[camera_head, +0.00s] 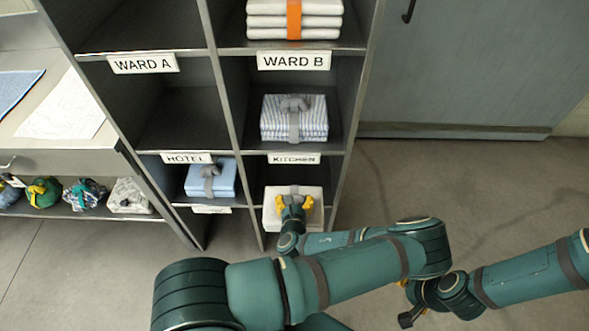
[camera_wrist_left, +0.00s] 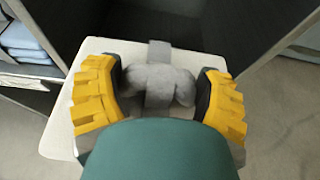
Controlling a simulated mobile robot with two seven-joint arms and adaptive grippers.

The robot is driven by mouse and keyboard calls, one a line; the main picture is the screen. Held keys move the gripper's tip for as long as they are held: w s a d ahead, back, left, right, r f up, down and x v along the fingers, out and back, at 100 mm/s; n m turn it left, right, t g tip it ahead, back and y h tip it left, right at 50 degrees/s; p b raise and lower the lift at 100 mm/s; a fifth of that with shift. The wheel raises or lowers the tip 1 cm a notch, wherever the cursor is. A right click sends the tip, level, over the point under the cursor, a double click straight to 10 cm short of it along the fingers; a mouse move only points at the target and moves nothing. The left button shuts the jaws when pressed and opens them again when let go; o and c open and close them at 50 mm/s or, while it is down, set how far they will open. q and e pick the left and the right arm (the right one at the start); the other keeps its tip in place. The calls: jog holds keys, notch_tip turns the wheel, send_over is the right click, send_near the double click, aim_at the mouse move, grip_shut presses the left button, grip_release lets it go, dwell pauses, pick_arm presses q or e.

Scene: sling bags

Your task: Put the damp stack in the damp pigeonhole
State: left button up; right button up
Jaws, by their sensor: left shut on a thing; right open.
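A cream-white folded stack (camera_head: 272,218) with a grey strap and grey knot is at the mouth of the bottom right pigeonhole, under the KITCHEN label (camera_head: 294,159). My left gripper (camera_head: 294,203) is shut on its knot, with yellow fingers on either side. The left wrist view shows the stack (camera_wrist_left: 62,128) level beneath the gripper (camera_wrist_left: 160,88), its far part reaching toward the dark opening. I cannot tell whether it rests on the shelf floor. No damp label is readable; one low label (camera_head: 211,209) is too small to read. My right gripper (camera_head: 425,298) is open and empty at lower right.
The grey shelf (camera_head: 228,95) holds a white stack with orange band (camera_head: 320,22), a striped stack (camera_head: 280,122) and a blue stack (camera_head: 225,178). WARD A (camera_head: 143,63) and HOTEL (camera_head: 187,158) labels mark the left column. Several bundles (camera_head: 84,193) lie far left. Floor at right is clear.

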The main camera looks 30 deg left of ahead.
pick_arm(q)
jog(key=w+a+b, duration=0.2)
jog(key=w+a, duration=0.7)
jog(key=w, duration=0.6)
jog(key=shift+a+f+b, duration=0.15)
jog(key=shift+f+b, duration=0.65)
jog(key=shift+f, duration=2.55)
jog(key=shift+w+f, duration=0.1)
jog(key=shift+f, duration=0.05)
jog(key=o, duration=1.2)
jog(key=shift+o, duration=0.2)
